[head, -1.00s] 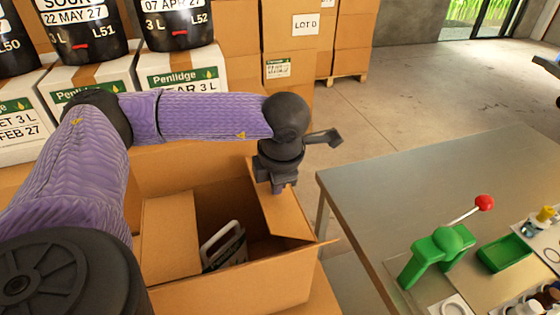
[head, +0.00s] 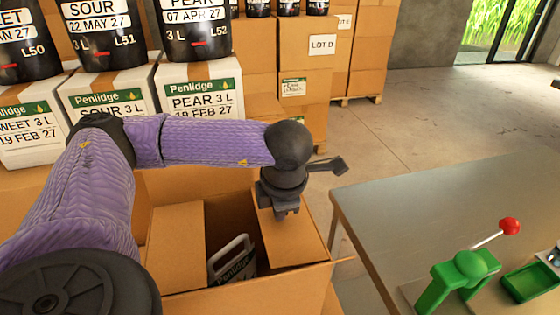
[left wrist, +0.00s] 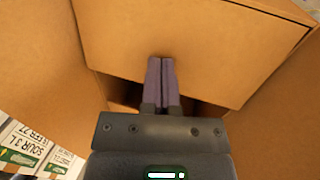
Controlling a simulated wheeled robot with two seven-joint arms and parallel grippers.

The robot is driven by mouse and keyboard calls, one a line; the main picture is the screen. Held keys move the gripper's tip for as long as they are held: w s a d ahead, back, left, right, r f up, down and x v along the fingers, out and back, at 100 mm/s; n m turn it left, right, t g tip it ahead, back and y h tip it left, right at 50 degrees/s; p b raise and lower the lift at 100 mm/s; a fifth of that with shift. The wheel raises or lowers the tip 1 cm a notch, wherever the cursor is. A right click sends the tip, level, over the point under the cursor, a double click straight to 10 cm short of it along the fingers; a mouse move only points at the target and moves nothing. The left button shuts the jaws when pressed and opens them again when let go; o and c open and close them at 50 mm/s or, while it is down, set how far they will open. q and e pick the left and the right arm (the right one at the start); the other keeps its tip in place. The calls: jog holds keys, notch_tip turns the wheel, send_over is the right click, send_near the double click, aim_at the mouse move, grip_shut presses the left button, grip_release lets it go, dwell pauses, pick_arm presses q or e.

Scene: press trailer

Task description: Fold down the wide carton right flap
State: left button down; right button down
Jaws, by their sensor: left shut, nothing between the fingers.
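The wide carton (head: 225,300) stands open below my left arm. Its left flap (head: 178,248) lies folded inward over the opening. Its right flap (head: 293,238) slopes inward over the right side of the opening. My left gripper (head: 281,215) is shut and empty, pointing down at the right flap. In the left wrist view the shut fingertips (left wrist: 161,60) overlap the edge of a brown flap (left wrist: 200,40); I cannot tell whether they touch it. A white-handled container (head: 234,262) shows inside the carton. My right gripper is not in view.
A grey metal table (head: 430,195) stands close to the carton's right, with a green press (head: 460,275) and a green tray (head: 530,284). White cartons (head: 198,95) with black tubs (head: 188,32) stand behind my arm. Stacked brown cartons (head: 305,55) are at the back. Floor behind the table is clear.

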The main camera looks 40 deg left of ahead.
pick_arm(q)
jog(key=shift+f+b, duration=0.35)
jog(key=shift+f, duration=0.15)
jog(key=w+a+r+p+v, duration=0.1)
jog(key=a+p+v, duration=0.2)
jog(key=p+v, duration=0.8)
jog(key=v, duration=0.3)
jog(key=shift+w+r, duration=0.2)
jog(key=shift+w, duration=0.1)
